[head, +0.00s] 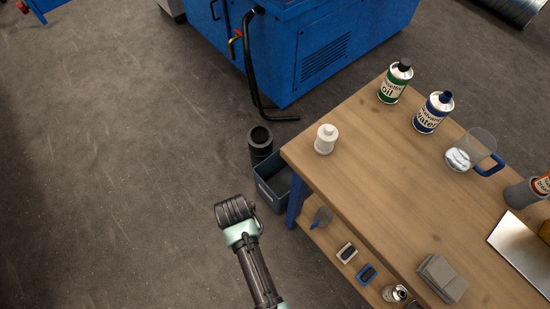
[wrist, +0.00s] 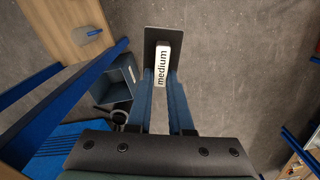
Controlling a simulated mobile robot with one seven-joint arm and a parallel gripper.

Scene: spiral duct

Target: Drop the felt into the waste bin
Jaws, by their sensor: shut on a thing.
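My gripper (wrist: 161,76) is shut on a dark flat piece (wrist: 164,34) with a pale strip lettered "medium"; I take this to be the felt. In the head view, the dark end of my arm (head: 236,211) is over the floor, left of and nearer than the waste bin; the fingers and felt are hidden there. The waste bin, an open dark blue-grey box (head: 266,194), stands on the floor at the bench's left end. In the wrist view the bin (wrist: 121,79) lies left of the fingers, apart from the felt. Its inside looks empty as far as it shows.
A black cylinder (head: 260,141) stands behind the bin. A blue machine (head: 310,50) stands behind. Floor at left is clear.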

